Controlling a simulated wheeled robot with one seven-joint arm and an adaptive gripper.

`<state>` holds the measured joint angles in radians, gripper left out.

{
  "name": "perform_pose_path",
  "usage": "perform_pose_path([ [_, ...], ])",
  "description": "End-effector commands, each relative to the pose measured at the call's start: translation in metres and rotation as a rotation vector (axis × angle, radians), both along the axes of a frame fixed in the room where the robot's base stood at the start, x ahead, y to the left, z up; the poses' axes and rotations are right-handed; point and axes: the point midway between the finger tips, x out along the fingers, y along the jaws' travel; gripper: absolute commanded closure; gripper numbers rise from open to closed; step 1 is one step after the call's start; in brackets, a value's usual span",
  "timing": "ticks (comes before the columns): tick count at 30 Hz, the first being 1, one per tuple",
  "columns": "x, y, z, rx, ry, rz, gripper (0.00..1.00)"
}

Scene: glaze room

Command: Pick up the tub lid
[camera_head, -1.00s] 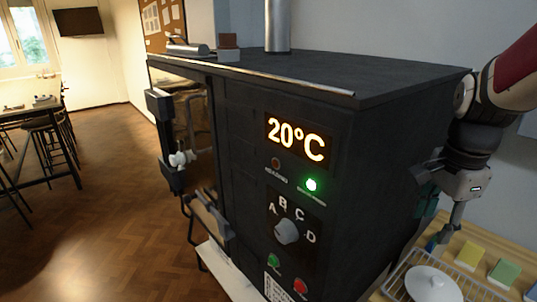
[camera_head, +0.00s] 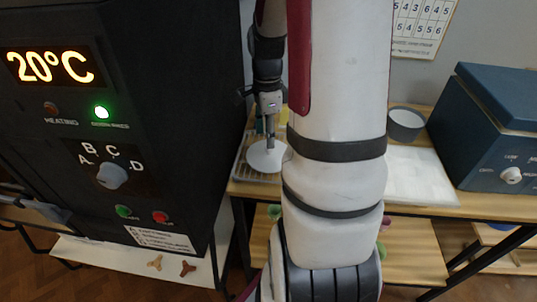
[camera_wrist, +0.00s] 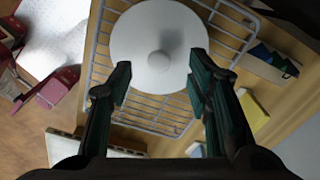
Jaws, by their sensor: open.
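The tub lid (camera_wrist: 160,52) is a round white disc with a small knob in its middle. It lies on a wire rack (camera_wrist: 97,62). In the head view the lid (camera_head: 264,158) shows left of my arm, which hides its right edge. My gripper (camera_wrist: 158,85) is open and empty, its two dark green fingers pointing at the lid. The knob appears between and just beyond the fingertips in the wrist view. In the head view the gripper (camera_head: 269,138) points down over the lid; I cannot tell the exact gap.
A black kiln (camera_head: 165,100) stands close on the left. The wire rack is on a wooden table (camera_head: 425,202), with a grey tub (camera_head: 405,124) and a blue box-like machine (camera_head: 495,125) to the right. Yellow (camera_wrist: 253,108) and white blocks lie near the rack.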

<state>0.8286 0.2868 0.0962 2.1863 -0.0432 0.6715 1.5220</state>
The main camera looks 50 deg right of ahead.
Motion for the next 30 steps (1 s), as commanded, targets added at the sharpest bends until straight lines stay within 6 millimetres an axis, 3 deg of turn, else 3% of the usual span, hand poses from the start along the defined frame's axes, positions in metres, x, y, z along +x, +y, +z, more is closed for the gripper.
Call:
perform_pose_path([
  [12, -0.005, -0.003, -0.047, 0.001, 0.002, 0.000, 0.54],
  [22, -0.004, -0.004, -0.053, -0.001, -0.001, 0.001, 0.54],
  [28, -0.004, -0.004, -0.053, -0.001, -0.001, 0.001, 1.00],
  [30, -0.004, -0.004, -0.053, -0.001, -0.001, 0.001, 1.00],
])
